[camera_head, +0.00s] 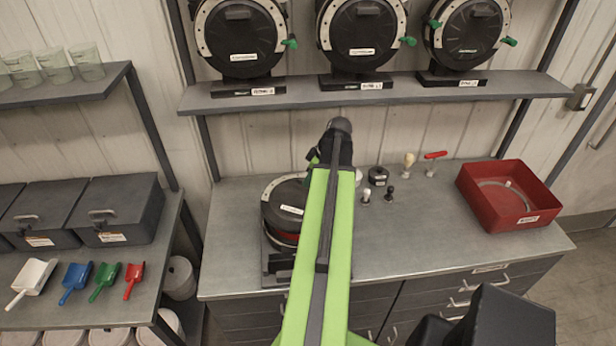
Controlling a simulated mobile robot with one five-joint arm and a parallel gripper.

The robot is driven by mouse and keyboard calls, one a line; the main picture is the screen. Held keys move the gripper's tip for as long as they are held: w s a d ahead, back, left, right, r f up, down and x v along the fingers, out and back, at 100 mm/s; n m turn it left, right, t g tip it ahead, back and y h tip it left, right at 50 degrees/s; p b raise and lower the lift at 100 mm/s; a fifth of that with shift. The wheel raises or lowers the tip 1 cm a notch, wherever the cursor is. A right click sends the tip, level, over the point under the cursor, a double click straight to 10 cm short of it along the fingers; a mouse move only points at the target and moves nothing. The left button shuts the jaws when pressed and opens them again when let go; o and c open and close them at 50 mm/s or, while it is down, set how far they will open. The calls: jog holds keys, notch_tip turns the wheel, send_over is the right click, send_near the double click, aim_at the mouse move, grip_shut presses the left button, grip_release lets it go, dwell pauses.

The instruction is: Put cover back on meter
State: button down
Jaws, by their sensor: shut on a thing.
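The seed meter (281,240) lies on the left part of the grey bench, with a black base at its front. Its round black cover (288,194), with a pale label and a metal rim with holes, is over it. My gripper (322,158) is at the end of my green arm, at the cover's far right side, and is shut on the cover. My arm hides the jaws and the right part of the meter.
A red tray (507,197) is at the bench's right. A shelf (400,94) with three meters hangs above. The bench front right is clear.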

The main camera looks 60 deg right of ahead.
jog(key=shift+d+f+b, duration=0.15)
jog(key=shift+f+b, duration=1.9)
jog(key=shift+f, duration=0.2)
jog(key=shift+f, duration=0.25)
jog(key=shift+f+b, duration=0.2)
jog(key=shift+b, duration=0.25)
jog(key=shift+f+b, duration=0.55)
dwell(0.3)
dwell(0.4)
jog(key=c, duration=1.3)
grip_release()
jog(key=shift+s, duration=0.1)
jog(key=shift+c, duration=0.3)
notch_tip(320, 180, up, 10)
jog(key=p, duration=0.9)
jog(key=shift+f+p, duration=0.15)
jog(key=shift+p, duration=0.2)
jog(key=shift+f, duration=0.1)
